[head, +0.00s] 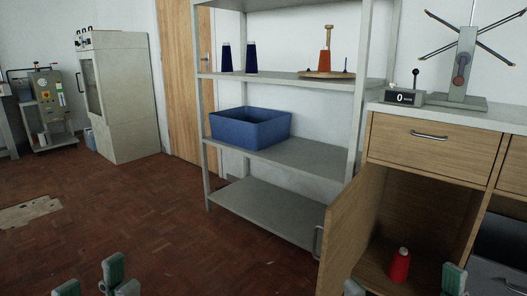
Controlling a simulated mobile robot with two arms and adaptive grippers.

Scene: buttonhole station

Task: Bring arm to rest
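My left gripper (90,279) shows at the bottom left edge, over the floor. Its two green-grey fingertips stand apart with nothing between them. My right gripper (404,285) shows at the bottom right edge, with its fingertips wide apart. Its lower parts and most of both arms are cut off by the picture's edge. A red thread cone (400,266) stands inside the open cabinet (432,222) and appears between the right fingertips in the picture. I see no grip on it.
The open wooden cabinet door (345,235) juts out near my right gripper. A metal shelf (270,212) carries a blue bin (250,128), two dark cones (238,57) and an orange cone (325,62). The red-brown floor (130,205) at left is mostly clear.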

